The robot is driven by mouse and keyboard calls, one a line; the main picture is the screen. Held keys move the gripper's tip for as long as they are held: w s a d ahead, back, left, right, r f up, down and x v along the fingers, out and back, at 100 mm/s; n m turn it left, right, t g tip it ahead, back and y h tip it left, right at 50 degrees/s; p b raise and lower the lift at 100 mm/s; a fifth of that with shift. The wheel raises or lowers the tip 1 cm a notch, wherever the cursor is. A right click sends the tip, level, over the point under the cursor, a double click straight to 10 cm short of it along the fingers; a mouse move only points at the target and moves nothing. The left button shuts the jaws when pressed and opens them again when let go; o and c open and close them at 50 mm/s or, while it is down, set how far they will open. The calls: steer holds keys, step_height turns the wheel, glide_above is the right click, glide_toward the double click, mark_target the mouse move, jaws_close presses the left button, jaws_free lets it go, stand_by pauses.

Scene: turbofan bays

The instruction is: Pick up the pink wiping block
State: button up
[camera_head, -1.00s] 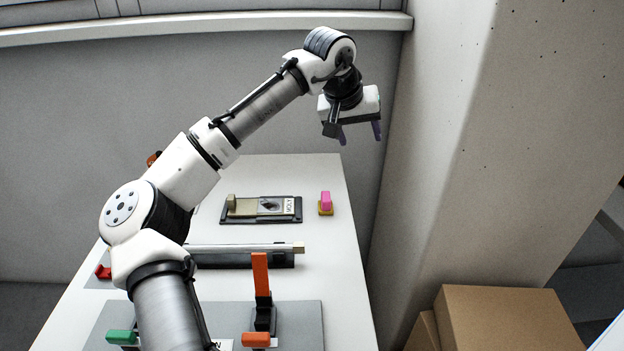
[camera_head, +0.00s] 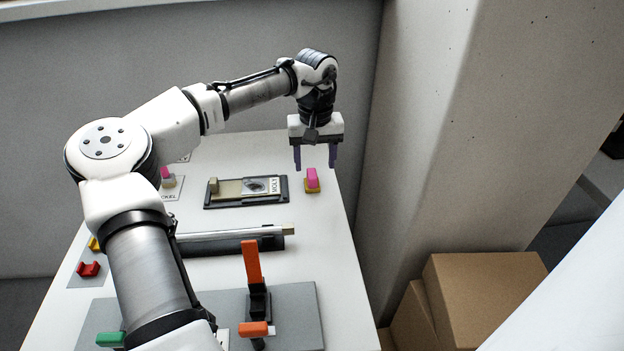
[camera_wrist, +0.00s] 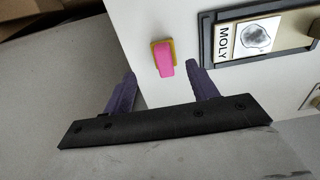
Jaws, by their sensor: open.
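The pink wiping block (camera_head: 312,177) stands on a small yellow base on the white table, near its right edge, to the right of the dark tray marked MOLY. In the wrist view the pink block (camera_wrist: 166,67) shows between and beyond the two fingertips. My gripper (camera_head: 316,168) is open and empty, its purple fingers pointing down, close to the block in the head view. In the wrist view my gripper (camera_wrist: 161,75) has its fingers wide apart with nothing between them. I cannot tell the exact height of the fingertips above the block.
The dark MOLY tray (camera_head: 283,201) lies just left of the block. Another pink block (camera_head: 166,173) sits farther left. A long bar (camera_head: 236,235) and an upright orange handle (camera_head: 251,262) stand nearer. A wall column (camera_head: 450,130) rises beyond the table's right edge, with cardboard boxes (camera_head: 480,295) below.

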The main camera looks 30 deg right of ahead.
mark_target(312, 173)
steer(key=f, duration=0.3)
steer(key=f+p, duration=0.1)
steer(key=f, duration=0.1)
steer(key=shift+w+a, duration=0.15)
steer(key=shift+a, duration=0.2)
steer(key=shift+r, duration=0.1)
steer(key=shift+c, duration=0.2)
steer(key=c, duration=1)
